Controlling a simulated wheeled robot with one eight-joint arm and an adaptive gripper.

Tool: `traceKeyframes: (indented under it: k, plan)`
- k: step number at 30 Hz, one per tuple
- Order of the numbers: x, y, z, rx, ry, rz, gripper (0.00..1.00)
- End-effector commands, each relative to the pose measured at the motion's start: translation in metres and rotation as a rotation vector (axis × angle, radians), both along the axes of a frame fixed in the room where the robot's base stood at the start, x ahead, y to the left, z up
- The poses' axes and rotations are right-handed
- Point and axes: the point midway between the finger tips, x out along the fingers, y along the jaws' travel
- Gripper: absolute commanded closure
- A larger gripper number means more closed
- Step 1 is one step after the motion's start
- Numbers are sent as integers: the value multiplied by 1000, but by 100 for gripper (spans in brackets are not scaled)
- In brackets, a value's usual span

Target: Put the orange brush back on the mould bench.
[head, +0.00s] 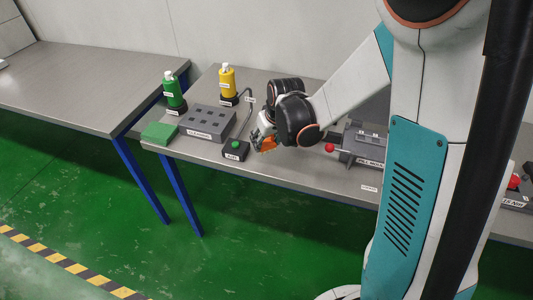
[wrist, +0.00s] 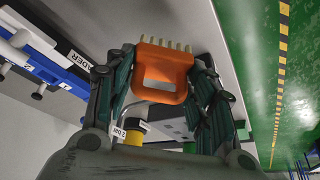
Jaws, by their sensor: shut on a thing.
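My gripper (head: 262,139) is shut on the orange brush (head: 268,144), above the grey bench (head: 300,172) beside the small black box with a green button. In the wrist view the brush (wrist: 161,84) sits between the two dark fingers of my gripper (wrist: 160,66). Its pale bristles point to the top of the picture, and a grey plate shows on its orange body. In the head view most of the brush is hidden by the gripper. No label that I can read marks a mould bench.
The bench holds a grey block with recesses (head: 208,122), a green pad (head: 160,132), green (head: 174,90) and yellow (head: 228,82) bottles, the green-button box (head: 235,150) and a machine with a red knob (head: 362,146). Another bench (head: 75,85) stands left, mostly bare.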

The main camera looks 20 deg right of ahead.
Motion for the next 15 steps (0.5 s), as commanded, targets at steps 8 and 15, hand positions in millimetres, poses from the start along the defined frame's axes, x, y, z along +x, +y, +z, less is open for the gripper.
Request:
traceKeyframes:
  k: [8,15]
  plan:
    - [0,0,-21,0,0,0,73]
    - [0,0,-51,0,0,0,73]
